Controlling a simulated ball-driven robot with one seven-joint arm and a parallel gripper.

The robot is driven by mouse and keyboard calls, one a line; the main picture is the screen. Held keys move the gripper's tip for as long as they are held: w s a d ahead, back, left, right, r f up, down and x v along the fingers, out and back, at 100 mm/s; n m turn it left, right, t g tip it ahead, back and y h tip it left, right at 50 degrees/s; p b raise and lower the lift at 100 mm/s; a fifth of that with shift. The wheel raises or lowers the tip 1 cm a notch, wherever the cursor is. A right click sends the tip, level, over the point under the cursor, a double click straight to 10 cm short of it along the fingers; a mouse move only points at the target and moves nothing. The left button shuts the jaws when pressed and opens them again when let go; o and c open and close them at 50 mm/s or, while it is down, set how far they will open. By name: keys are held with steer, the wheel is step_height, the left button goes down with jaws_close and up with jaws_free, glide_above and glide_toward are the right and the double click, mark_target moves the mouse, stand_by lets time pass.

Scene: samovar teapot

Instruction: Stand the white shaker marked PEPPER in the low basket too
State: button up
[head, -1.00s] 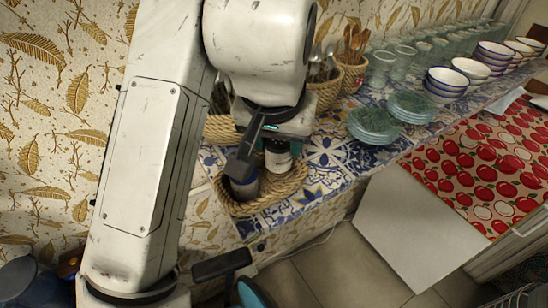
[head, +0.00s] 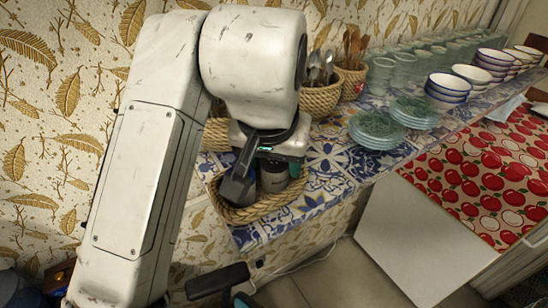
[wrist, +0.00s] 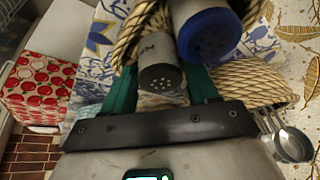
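The white shaker (head: 274,178) with a grey, holed top is under my gripper, inside the low rope basket (head: 262,209). In the wrist view the shaker (wrist: 159,78) stands between the two teal fingers of my gripper (wrist: 160,88), which appear to touch it on both sides. Dark lettering shows on its side but is too small to read for sure. A blue-topped shaker (wrist: 210,34) is close beside it in the basket (wrist: 247,78). Whether the white shaker's base touches the basket floor is hidden.
Rope pots with spoons (head: 318,98) and wooden utensils (head: 350,78) stand behind the basket. Green plates (head: 376,128), glasses (head: 380,72) and bowls (head: 448,85) line the tiled shelf to the right. Bare tiles (head: 330,165) lie right of the basket.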

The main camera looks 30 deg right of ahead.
steer(key=shift+r, duration=0.1)
steer(key=v, duration=1.2)
steer(key=shift+b, duration=0.45)
steer(key=shift+d+r, duration=0.1)
